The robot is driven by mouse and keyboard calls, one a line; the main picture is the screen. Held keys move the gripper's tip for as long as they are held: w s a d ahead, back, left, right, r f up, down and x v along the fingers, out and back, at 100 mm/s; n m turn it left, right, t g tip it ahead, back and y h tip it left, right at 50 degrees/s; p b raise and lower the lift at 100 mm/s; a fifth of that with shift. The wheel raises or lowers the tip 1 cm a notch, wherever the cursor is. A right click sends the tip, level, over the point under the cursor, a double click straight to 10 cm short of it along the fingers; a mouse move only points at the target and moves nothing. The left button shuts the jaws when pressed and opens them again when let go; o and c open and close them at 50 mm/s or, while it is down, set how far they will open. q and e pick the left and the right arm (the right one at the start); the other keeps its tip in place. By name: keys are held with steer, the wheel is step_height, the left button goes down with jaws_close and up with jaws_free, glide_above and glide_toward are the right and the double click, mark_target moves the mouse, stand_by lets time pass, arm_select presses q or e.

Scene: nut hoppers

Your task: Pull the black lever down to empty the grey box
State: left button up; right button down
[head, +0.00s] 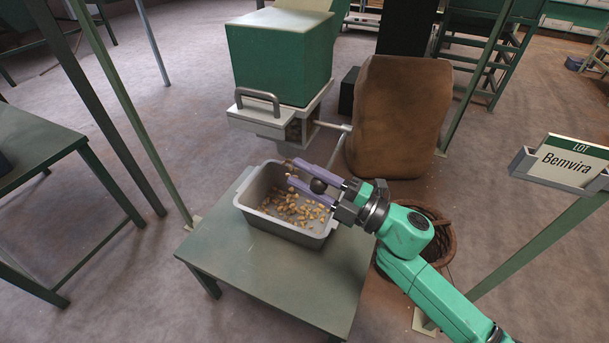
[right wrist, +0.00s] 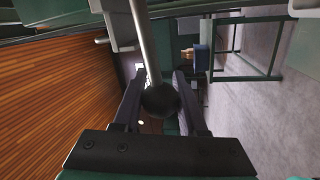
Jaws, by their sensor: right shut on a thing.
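The lever is a pale metal rod (head: 337,150) with a black ball knob (head: 318,186), reaching down from the hopper's side. My right gripper (head: 312,177), with purple fingers, is shut on the knob. The right wrist view shows the knob (right wrist: 161,100) between the fingers and the rod (right wrist: 144,45) running up from it. The green hopper (head: 280,62) sits on a pale grey box (head: 258,122) with a grey handle. A grey tray (head: 285,232) below, on a small green table, holds scattered nuts. My left gripper is out of view.
The small table (head: 225,260) has bare top in front of the tray. A brown sack (head: 400,115) stands right of the hopper, and a wicker basket (head: 446,240) is behind my right arm. A sign reading Bemvira (head: 570,165) is at right.

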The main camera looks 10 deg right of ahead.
steer(key=shift+c, duration=2.3)
jaws_free()
steer(key=shift+f, duration=0.3)
steer(key=shift+r, duration=0.15)
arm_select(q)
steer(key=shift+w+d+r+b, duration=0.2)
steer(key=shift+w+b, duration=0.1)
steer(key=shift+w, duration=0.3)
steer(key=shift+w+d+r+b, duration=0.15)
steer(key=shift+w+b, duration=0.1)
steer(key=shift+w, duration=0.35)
arm_select(e)
steer(key=v, duration=1.4)
steer(key=shift+s+d, duration=0.15)
steer(key=shift+d, duration=0.1)
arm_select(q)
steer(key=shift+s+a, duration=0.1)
